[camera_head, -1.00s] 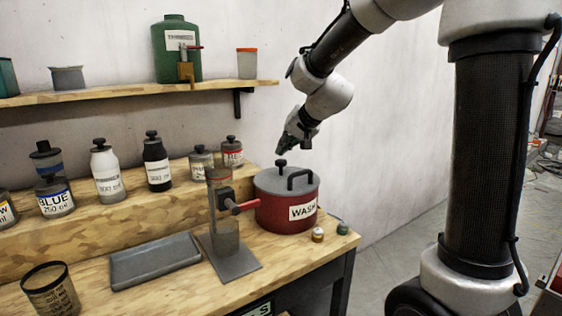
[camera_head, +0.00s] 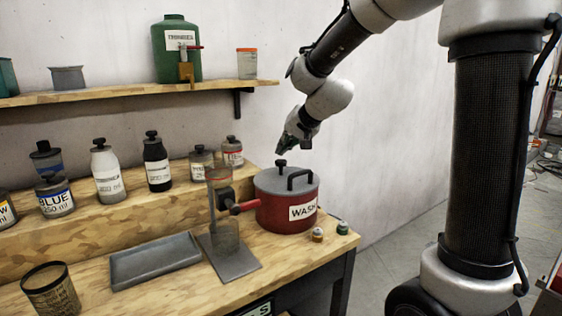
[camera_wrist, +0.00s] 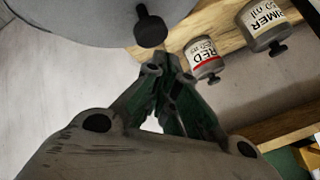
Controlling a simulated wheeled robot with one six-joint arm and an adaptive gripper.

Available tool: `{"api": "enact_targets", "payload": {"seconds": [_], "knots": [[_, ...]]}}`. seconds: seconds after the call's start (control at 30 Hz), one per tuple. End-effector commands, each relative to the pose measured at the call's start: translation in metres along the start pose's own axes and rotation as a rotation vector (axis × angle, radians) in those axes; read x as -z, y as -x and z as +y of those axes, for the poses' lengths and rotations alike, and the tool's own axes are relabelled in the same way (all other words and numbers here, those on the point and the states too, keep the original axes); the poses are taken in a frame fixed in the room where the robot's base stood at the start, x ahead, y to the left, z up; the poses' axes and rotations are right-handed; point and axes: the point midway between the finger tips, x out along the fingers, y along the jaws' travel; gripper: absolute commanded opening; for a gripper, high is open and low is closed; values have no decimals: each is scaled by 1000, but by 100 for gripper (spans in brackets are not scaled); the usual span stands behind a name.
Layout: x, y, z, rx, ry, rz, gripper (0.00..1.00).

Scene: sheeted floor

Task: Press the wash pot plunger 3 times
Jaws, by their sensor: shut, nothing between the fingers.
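The red wash pot (camera_head: 275,213) stands at the right end of the bench, with a grey lid and a "WASH" label. Its black plunger knob (camera_head: 281,163) stands up from the lid, beside a black lid handle. The knob also shows in the wrist view (camera_wrist: 150,27), just beyond my fingertips. My gripper (camera_head: 283,149) is shut and empty, pointing down close above the knob. A small gap seems to lie between them; contact cannot be made out. In the wrist view the closed fingers (camera_wrist: 165,62) are beside the knob.
A dispenser stand with a red lever (camera_head: 243,207) is left of the pot. Two small jars (camera_head: 318,235) sit at its front right. Labelled bottles (camera_head: 157,162) line the raised step behind. A grey tray (camera_head: 155,260) lies on the bench. A wall shelf (camera_head: 130,93) is above.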

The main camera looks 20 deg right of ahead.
Motion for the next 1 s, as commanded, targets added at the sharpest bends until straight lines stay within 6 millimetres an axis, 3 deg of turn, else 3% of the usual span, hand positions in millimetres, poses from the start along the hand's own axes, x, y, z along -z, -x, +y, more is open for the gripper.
{"api": "enact_targets", "payload": {"seconds": [1.0], "knots": [[-7,-9,6,1,-1,-1,0]]}}
